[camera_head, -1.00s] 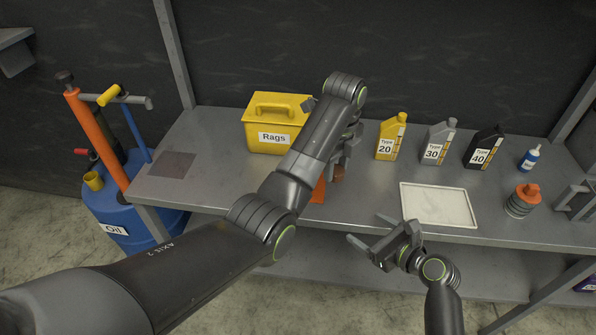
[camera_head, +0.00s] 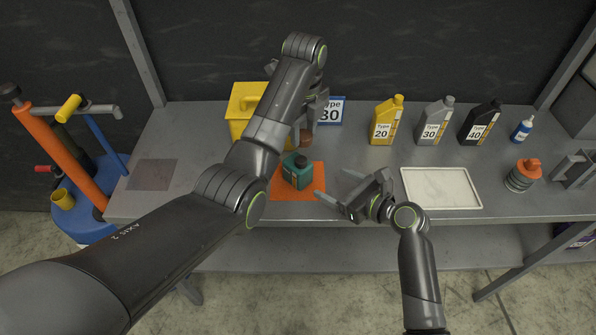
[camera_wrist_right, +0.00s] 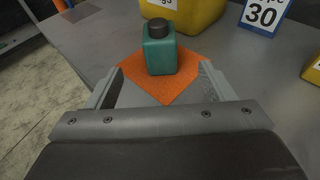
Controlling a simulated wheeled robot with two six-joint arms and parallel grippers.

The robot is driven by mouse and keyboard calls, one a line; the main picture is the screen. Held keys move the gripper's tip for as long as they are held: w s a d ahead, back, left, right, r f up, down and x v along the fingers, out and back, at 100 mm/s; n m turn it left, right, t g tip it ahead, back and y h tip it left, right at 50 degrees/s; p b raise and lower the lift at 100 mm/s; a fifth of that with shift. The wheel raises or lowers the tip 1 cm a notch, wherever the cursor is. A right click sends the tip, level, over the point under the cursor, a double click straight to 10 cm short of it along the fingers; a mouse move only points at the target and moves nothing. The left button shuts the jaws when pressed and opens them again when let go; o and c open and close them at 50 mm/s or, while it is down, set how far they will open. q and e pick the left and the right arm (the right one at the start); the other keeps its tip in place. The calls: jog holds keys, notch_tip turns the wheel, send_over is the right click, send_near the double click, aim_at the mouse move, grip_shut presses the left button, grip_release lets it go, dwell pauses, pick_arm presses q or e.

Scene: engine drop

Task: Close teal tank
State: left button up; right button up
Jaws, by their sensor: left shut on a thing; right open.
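The teal tank (camera_head: 297,174) stands upright on an orange mat (camera_head: 292,192). It also shows in the right wrist view (camera_wrist_right: 160,57), with a dark round neck or top; I cannot tell if that is open. My left gripper (camera_head: 307,128) is shut above and behind the tank, with a small brown round thing (camera_head: 305,138) at its fingertips. Its fingers are partly hidden by my left arm. My right gripper (camera_head: 333,187) is open and empty at the mat's right edge. In the right wrist view, the tank stands ahead of and between its fingers (camera_wrist_right: 160,88), apart from them.
A yellow rags box (camera_head: 243,108) stands behind the mat, near a blue-edged sign (camera_head: 331,111) reading 30. Yellow (camera_head: 386,121), grey (camera_head: 434,122) and black (camera_head: 481,122) bottles stand at the back right. A pale tray (camera_head: 440,188) lies right of my right gripper.

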pick_arm(q)
jog(key=shift+w+a+f, duration=0.1)
jog(key=shift+w+a, duration=0.1)
pick_arm(e)
jog(key=x, duration=1.2)
jog(key=shift+w+a+f, duration=0.1)
jog(key=c, duration=1.4)
pick_arm(q)
send_over(301, 159)
jog(key=shift+f, duration=2.5)
pick_arm(e)
jog(key=shift+c, duration=0.3)
